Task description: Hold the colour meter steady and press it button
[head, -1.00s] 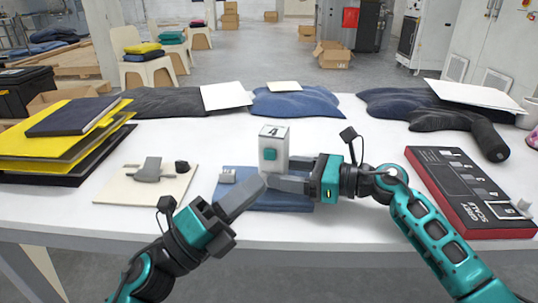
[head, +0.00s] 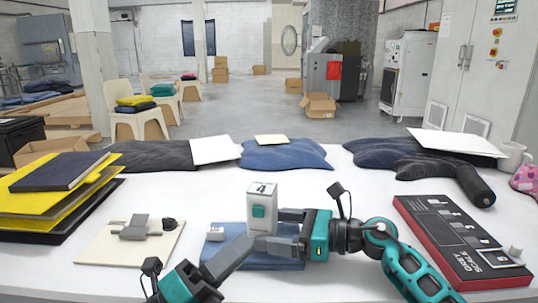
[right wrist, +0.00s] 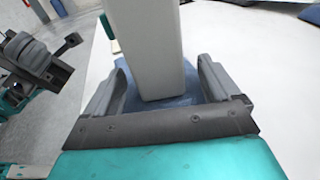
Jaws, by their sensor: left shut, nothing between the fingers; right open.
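The colour meter (head: 262,212) is an upright white box with a teal button (head: 258,211) on its front face and a "4" on its top display. It stands at the blue cloth's (head: 284,262) back edge. My right gripper (head: 282,230) is open, with its fingers around the meter's lower part; the right wrist view shows the meter's pale body (right wrist: 145,45) between them, with gaps at both sides. My left gripper (head: 250,246) is shut and empty, its tip low in front of the meter, below the button. Whether the tip touches the meter cannot be told.
A beige board (head: 95,250) with a grey tool is further left, beside stacked folders (head: 60,215). A grey-scale board (head: 460,240) lies at the right. Dark and blue cloths line the table's back.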

